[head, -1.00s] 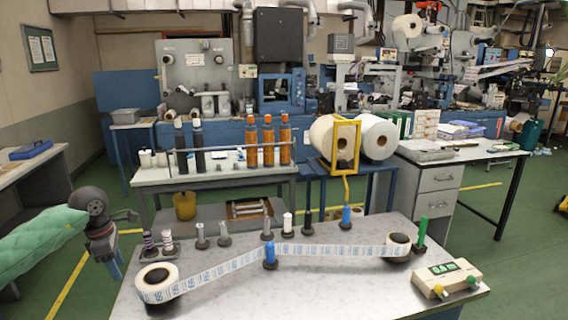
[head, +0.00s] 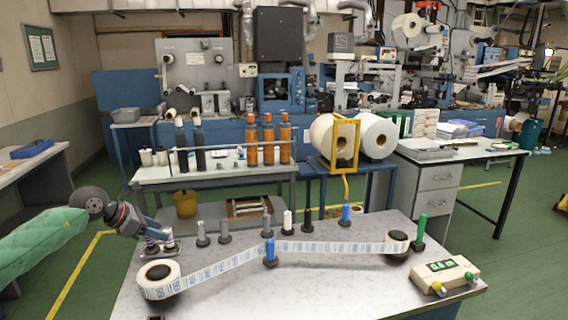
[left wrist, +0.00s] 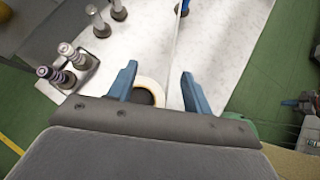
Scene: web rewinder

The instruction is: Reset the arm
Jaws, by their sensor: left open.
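My left gripper (head: 155,231) is in the head view at the left edge of the marble-topped table. Its blue fingers point right and down, close to the two small striped posts and partly in front of them. In the left wrist view the gripper (left wrist: 158,69) has its fingers wide apart with nothing held between them. The left label roll (head: 158,279) shows beyond the fingers, and it also shows in the left wrist view (left wrist: 152,86), partly hidden by the gripper. My right gripper is in neither view.
A printed label web (head: 320,248) runs across the table past blue rollers to the right roll (head: 397,241). Several grey posts (head: 202,233) stand along the back edge. A control box (head: 441,274) sits at the right. The table's front middle (head: 300,290) is clear.

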